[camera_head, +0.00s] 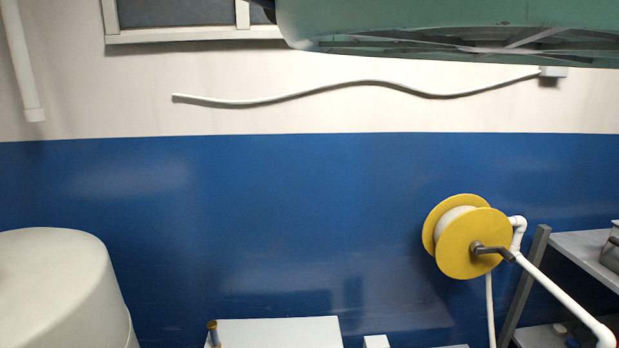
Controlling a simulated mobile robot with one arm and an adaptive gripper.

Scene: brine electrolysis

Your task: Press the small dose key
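I do not see a small dose key in this view. My gripper and arm are also out of view. The top of a white box (280,332) shows at the bottom edge. Its front is cut off, so I cannot tell whether it carries any keys. A smaller white block (376,341) is to its right, also cut off.
A large white rounded tank (55,290) fills the lower left. A yellow reel (470,240) with a dark crank is at the right, beside a white pipe (560,300) and grey shelves (590,255). A green rounded body (450,20) hangs across the top right. A blue wall (270,220) is behind.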

